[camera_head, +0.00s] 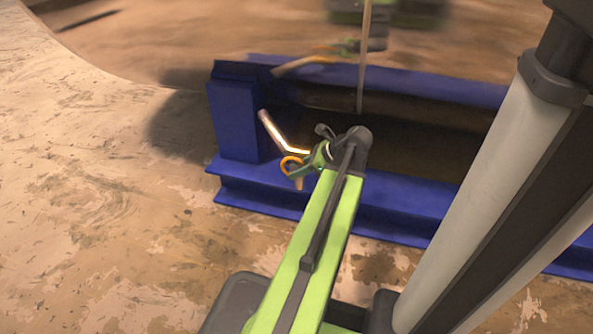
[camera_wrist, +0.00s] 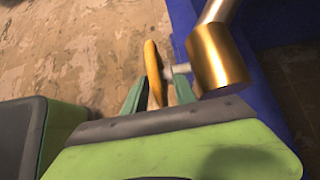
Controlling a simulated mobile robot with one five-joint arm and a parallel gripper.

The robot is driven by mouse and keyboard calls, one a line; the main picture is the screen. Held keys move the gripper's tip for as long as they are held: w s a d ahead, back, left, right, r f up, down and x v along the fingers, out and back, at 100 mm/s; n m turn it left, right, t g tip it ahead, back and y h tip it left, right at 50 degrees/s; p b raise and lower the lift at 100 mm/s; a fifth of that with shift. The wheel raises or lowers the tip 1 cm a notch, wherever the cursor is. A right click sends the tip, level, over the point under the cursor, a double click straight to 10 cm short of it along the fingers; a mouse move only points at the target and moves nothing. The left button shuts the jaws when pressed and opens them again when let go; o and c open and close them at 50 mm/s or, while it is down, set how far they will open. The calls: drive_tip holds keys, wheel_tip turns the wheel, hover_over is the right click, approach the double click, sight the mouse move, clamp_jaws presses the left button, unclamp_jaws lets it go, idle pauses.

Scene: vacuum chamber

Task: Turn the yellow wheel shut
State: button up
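The yellow wheel (camera_head: 291,163) sits on a short stem at the lower end of a bent metal pipe (camera_head: 275,128), in front of the blue frame. In the wrist view the wheel (camera_wrist: 153,72) shows nearly edge-on, and its stem runs right to a brass-coloured valve body (camera_wrist: 217,57). My gripper (camera_head: 298,172) is at the wheel. In the wrist view the green fingers of my gripper (camera_wrist: 162,84) stand apart, one on each side of the wheel's near rim. A gap shows beside the right finger; whether the left finger touches the rim I cannot tell.
A blue metal frame (camera_head: 235,120) stands behind and right of the wheel. A shiny wall behind it (camera_head: 180,40) mirrors the frame, pipe and robot. The worn brown floor (camera_head: 100,200) at left is clear.

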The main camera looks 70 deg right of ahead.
drive_tip(key=p+v, duration=1)
drive_tip(key=v, duration=0.6)
drive_tip(key=shift+s+r+p, duration=0.3)
drive_tip(key=shift+p, duration=0.05)
